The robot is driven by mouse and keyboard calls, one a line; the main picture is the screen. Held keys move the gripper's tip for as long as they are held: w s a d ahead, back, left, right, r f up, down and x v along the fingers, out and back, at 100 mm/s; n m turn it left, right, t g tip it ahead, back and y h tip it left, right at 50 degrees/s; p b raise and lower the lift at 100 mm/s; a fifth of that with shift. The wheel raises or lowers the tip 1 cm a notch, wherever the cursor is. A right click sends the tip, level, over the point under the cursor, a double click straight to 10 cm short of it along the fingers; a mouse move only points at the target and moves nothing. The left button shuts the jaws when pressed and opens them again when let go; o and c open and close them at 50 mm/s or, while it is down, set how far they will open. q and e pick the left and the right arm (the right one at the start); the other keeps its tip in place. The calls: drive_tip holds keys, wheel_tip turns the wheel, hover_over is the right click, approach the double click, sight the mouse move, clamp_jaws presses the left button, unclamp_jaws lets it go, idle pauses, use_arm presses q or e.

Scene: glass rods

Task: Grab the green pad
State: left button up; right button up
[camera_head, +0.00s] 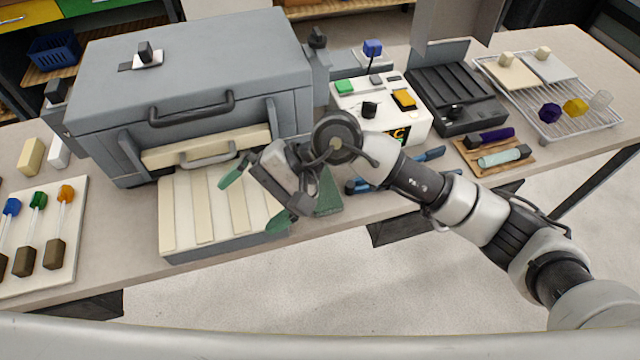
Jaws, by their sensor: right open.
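A dark green pad (329,200) lies on the bench at the middle, just right of the striped tray. My right gripper (254,197) comes in from the right. It is open and empty, with its green-tipped fingers spread over the striped tray, to the left of the pad. The gripper's body and wrist cover part of the pad's upper side. I cannot tell how high the gripper is above the bench. My left gripper is not in view.
A large grey furnace-like box (190,70) stands behind the cream-striped tray (180,215). A white control box (375,115) with coloured buttons stands behind my arm. Blue-handled tools (358,187) lie close to the pad's right. A white board (75,240) holds coloured rods at left; a wire rack (590,115) stands right.

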drive_tip(key=w+d+f+n+t+h, duration=0.3)
drive_tip(key=w+d+f+n+h, duration=0.1)
drive_tip(key=w+d+h, duration=0.15)
drive_tip(key=n+t+h, duration=0.1)
drive_tip(key=n+h, duration=0.1)
drive_tip(key=h, duration=0.3)
hover_over(329, 206)
drive_tip(key=f+p, duration=0.1)
drive_tip(key=f, duration=0.3)
drive_tip(key=shift+w+f, duration=0.1)
drive_tip(key=shift+w, duration=0.1)
drive_tip(key=f+p, duration=0.1)
drive_tip(key=f, duration=0.2)
drive_tip(key=f+p, duration=0.1)
drive_tip(key=f, duration=0.1)
drive_tip(key=shift+s+f+p, duration=0.2)
drive_tip(key=shift+s+p, duration=0.05)
drive_tip(key=shift+p, duration=0.05)
drive_tip(key=shift+f, duration=0.3)
drive_tip(key=shift+c, duration=0.5)
drive_tip(key=c, duration=0.9)
